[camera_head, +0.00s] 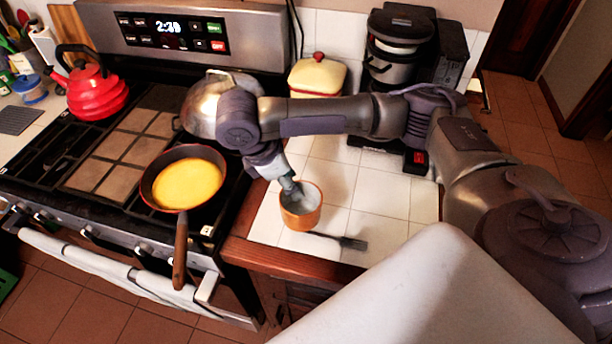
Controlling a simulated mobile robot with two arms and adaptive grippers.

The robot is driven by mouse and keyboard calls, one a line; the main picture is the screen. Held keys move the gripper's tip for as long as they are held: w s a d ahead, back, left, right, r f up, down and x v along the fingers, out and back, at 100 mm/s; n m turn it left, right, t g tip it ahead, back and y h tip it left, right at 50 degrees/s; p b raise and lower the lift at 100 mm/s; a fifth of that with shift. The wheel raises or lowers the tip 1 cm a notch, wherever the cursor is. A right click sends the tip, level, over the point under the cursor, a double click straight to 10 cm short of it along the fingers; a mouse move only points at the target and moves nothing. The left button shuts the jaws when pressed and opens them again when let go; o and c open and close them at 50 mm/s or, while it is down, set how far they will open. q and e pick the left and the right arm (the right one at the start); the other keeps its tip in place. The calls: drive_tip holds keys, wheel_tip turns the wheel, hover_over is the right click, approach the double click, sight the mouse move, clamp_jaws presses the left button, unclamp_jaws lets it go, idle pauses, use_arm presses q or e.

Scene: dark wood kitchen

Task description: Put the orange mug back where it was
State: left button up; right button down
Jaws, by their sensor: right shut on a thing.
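The orange mug (300,219) is at the front left of the white tiled counter (385,195), close to its wooden edge. It looks upright; whether its base touches the tiles is hard to tell. My right gripper (292,190) comes down from above and is shut on the mug at its rim, with fingers partly inside it. The mug's light inside shows around the fingers. My left gripper is not in view.
A pan (182,182) with yellow food, a metal pot (203,108) and a red kettle (95,88) stand on the stove. A coffee maker (388,65) and a cream container (317,77) stand behind. The counter's middle is clear.

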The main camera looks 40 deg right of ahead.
drive_tip(key=w+d+f+n, duration=0.2)
drive_tip(key=w, duration=0.2)
drive_tip(key=w+d+f+n+t, duration=0.1)
drive_tip(key=w+d+f+n, duration=0.1)
drive_tip(key=w, duration=0.3)
drive_tip(key=w+d+f+n+t, duration=0.1)
drive_tip(key=w+d+f+n, duration=0.1)
drive_tip(key=w, duration=0.2)
drive_tip(key=shift+w+d+f, duration=0.15)
drive_tip(key=shift+d+f, duration=0.05)
drive_tip(key=shift+d, duration=0.1)
drive_tip(key=shift+w+f+p, duration=0.1)
drive_tip(key=shift+f+p, duration=0.65)
drive_tip(key=shift+f, duration=1.35)
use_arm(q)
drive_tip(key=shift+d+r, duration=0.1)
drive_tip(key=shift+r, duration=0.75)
use_arm(e)
drive_tip(key=c, duration=0.5)
unclamp_jaws()
drive_tip(key=shift+f, duration=0.1)
